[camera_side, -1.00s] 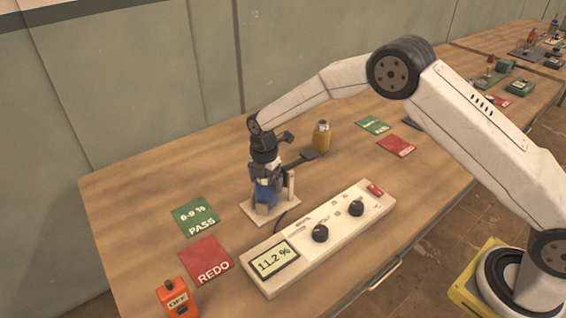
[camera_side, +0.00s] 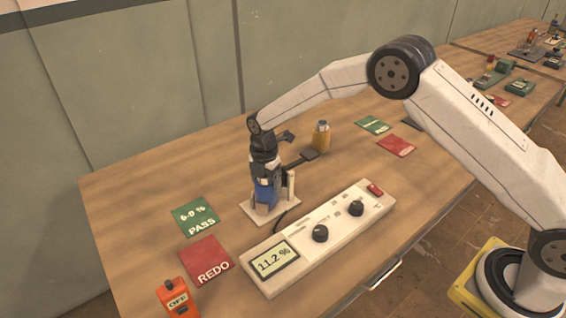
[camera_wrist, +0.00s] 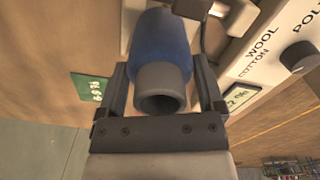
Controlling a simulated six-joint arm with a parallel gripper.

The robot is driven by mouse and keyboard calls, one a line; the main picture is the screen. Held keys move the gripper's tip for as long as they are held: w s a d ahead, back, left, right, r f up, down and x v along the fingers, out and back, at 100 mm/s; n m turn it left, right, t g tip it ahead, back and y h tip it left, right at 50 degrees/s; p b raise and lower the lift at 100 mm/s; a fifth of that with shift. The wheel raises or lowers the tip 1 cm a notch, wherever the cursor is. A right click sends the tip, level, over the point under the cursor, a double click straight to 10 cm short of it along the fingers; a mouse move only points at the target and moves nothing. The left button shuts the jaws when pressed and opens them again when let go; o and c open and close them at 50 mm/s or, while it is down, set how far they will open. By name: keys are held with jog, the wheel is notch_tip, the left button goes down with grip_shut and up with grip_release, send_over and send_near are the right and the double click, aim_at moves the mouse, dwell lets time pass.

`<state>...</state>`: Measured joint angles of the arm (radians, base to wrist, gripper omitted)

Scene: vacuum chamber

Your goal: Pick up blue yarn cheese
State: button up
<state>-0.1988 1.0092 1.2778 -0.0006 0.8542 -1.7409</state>
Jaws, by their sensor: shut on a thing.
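The blue yarn cheese (camera_side: 264,192) stands upright on a small cream stand (camera_side: 282,212) in the side view. In the wrist view the yarn cheese (camera_wrist: 160,48) is a blue cylinder on a grey hollow core (camera_wrist: 161,86). My gripper (camera_side: 266,183) points down over it and is shut on it, with one finger on each side in the wrist view (camera_wrist: 163,92). The lower part of the yarn cheese is partly hidden by the fingers in the side view.
A white meter (camera_side: 318,238) reading 11.2 % lies just in front. A green PASS card (camera_side: 195,216) and red REDO card (camera_side: 207,260) lie left. An orange OFF box (camera_side: 177,298) sits at the front left.

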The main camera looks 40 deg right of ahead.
jog(key=s+d+r, duration=0.2)
jog(key=s+r, duration=1.1)
jog(key=shift+s+d, duration=0.15)
jog(key=shift+s, duration=0.25)
dwell(0.7)
jog(key=s+a, duration=0.3)
jog(key=a, duration=1.5)
jog(key=w+a+f, duration=0.6)
jog(key=w+f, duration=0.3)
jog(key=w, duration=0.3)
jog(key=shift+w+f, duration=0.3)
jog(key=shift+f, duration=0.1)
